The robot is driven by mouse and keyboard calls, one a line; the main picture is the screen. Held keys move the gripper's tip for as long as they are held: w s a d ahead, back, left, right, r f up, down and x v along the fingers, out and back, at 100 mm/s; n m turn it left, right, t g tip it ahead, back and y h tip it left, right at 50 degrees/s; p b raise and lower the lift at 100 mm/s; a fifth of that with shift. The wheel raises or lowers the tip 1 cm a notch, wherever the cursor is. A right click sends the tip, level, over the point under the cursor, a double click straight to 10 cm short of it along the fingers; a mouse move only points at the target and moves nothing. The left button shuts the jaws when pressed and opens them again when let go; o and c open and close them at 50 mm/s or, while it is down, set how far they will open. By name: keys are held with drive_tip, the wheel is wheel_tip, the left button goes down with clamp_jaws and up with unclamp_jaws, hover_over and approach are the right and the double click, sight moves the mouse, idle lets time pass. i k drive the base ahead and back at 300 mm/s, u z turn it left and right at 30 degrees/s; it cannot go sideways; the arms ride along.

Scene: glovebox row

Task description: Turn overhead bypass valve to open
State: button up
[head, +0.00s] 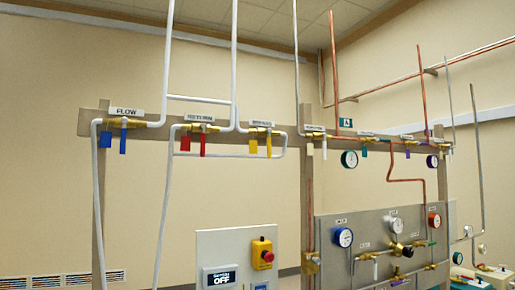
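The overhead bypass valve (264,131) is a brass body on the horizontal rail, under a small white label (262,124) whose print is blurred and seems to read BYPASS. Its yellow lever (269,145) hangs straight down, across the horizontal pipe line. A yellow tag (253,147) hangs just left of the lever. White pipes join the valve on both sides. My gripper is not in view, so nothing is seen touching the valve.
On the same rail are the FLOW valve with blue lever (123,141) and the RETURN valve with red lever (202,146). A gauge panel (335,262) stands lower right. A control box (236,242) with a red button reads OFF. White vertical pipes (235,60) rise nearby.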

sight(269, 131)
drive_tip(key=u, duration=0.25)
drive_tip(key=i, duration=0.85)
drive_tip(key=u, duration=0.05)
